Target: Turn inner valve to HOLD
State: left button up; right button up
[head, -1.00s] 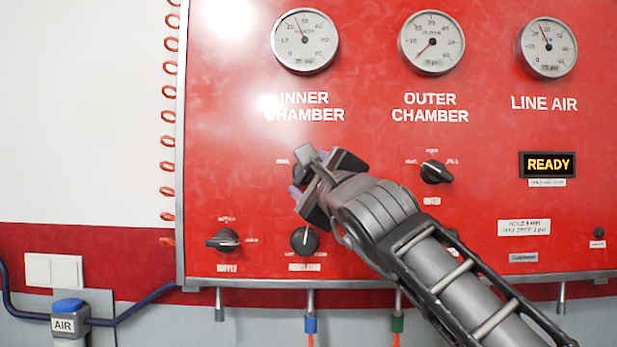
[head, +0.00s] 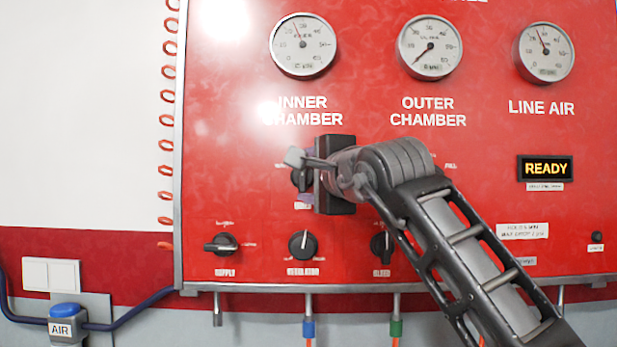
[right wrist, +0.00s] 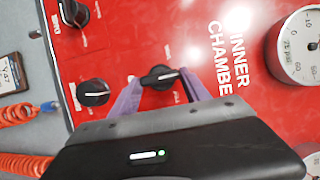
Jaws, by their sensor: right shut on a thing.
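The inner valve is a black knob (head: 300,180) under the INNER CHAMBER label on the red panel, partly hidden by my gripper in the head view. The right wrist view shows the knob (right wrist: 160,77) between two purple fingers, its white mark lying roughly along the panel's up-down direction. My right gripper (head: 306,176) is shut on this knob, with one finger above and one below; it also shows in the right wrist view (right wrist: 159,90). The small labels around the knob are too blurred or covered to read. My left gripper is not in view.
Below are the supply knob (head: 222,244), regulator knob (head: 303,245) and bleed knob (head: 381,245), close under my gripper. Gauges (head: 303,45) line the panel's top. A READY display (head: 545,168) is at the right. My right arm hides the outer valve.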

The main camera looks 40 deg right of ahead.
jog(key=shift+f, duration=0.1)
jog(key=o, duration=1.4)
jog(key=shift+s, duration=0.15)
jog(key=shift+s+a, duration=0.15)
jog(key=shift+s, duration=0.15)
jog(key=b+v, duration=0.2)
jog(key=v, duration=0.5)
jog(key=shift+w, duration=0.1)
jog(key=shift+c, duration=0.7)
